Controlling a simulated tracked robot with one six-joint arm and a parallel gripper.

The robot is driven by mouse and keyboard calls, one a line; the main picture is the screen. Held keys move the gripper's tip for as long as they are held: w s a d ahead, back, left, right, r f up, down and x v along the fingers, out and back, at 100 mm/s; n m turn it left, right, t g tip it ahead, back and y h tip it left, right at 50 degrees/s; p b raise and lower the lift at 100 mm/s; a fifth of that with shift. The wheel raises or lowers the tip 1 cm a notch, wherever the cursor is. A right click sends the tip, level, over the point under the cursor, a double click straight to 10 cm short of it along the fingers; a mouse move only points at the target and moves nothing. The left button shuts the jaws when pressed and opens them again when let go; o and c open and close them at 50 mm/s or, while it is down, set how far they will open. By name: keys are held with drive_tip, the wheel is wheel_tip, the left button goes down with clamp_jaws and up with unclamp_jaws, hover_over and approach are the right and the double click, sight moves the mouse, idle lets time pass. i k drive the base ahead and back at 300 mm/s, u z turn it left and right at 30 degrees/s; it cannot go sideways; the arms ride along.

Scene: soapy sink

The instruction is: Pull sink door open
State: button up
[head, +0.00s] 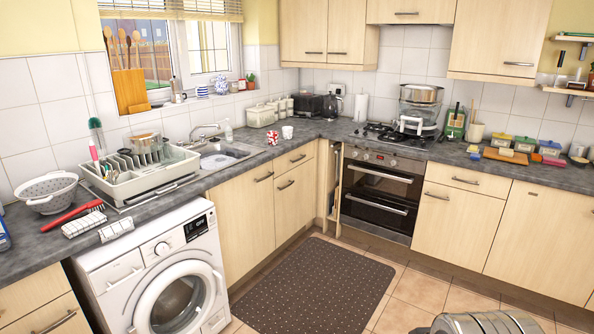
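The sink (222,160) is a steel basin set in the grey worktop on the left side, with a tap (205,134) behind it. The sink door (240,225) is a pale wood cabinet front below it, between the washing machine and the neighbouring cabinet. It looks shut, flush with the fronts beside it. Its dark bar handle (263,177) is near the upper right of the door. My gripper is not in view.
A white washing machine (128,270) stands left of the door. A cabinet with drawer and door (294,210) is to the right, then an oven (378,198). A dark dotted mat (318,287) lies on the tiled floor before the cabinets. A dish rack (170,172) stands beside the sink.

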sight(243, 203)
drive_tip(key=z, duration=0.05)
drive_tip(key=i, duration=1.7)
drive_tip(key=u, duration=0.55)
drive_tip(key=i, duration=0.9)
drive_tip(key=u, duration=0.75)
drive_tip(key=i, duration=1)
drive_tip(key=u, duration=0.45)
